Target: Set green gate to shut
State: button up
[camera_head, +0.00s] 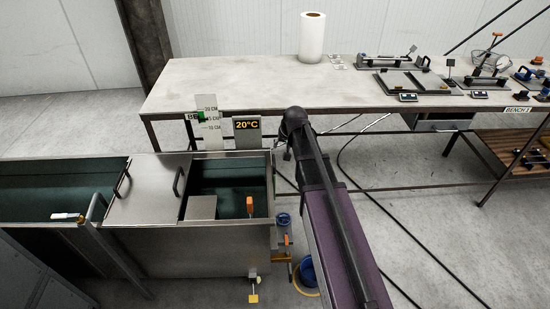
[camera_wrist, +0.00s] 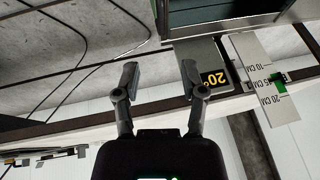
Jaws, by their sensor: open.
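A small green piece (camera_head: 201,117) sits on an upright pale scale plate (camera_head: 210,135) marked 20 CM, 15 CM and 10 CM, by the back edge of the metal tank. It is near the 15 CM mark. In the wrist view, where the lettering is upside down, the green piece (camera_wrist: 280,87) is at the right, on the scale. I cannot tell from these frames whether it is the gate itself or a marker for one. My gripper (camera_wrist: 157,72) is open and empty, apart from the green piece. The gripper's fingers are hidden in the head view.
A 20°C display (camera_head: 247,130) stands beside the scale. The tank (camera_head: 180,240) has a lid panel with handles, an open dark section, an orange handle (camera_head: 250,205) and a yellow tag (camera_head: 253,298). A workbench (camera_head: 230,85) with a paper roll (camera_head: 312,38) stands behind. Cables lie on the floor.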

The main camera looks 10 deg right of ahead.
aim_at(274, 159)
jog(key=shift+w+d+r, duration=0.1)
jog(key=shift+w, duration=0.35)
jog(key=b+x, duration=1.2)
jog(key=x, duration=0.1)
jog(key=shift+w+f, duration=0.25)
jog(key=shift+f, duration=0.05)
dwell(0.5)
grip_shut()
dwell(0.3)
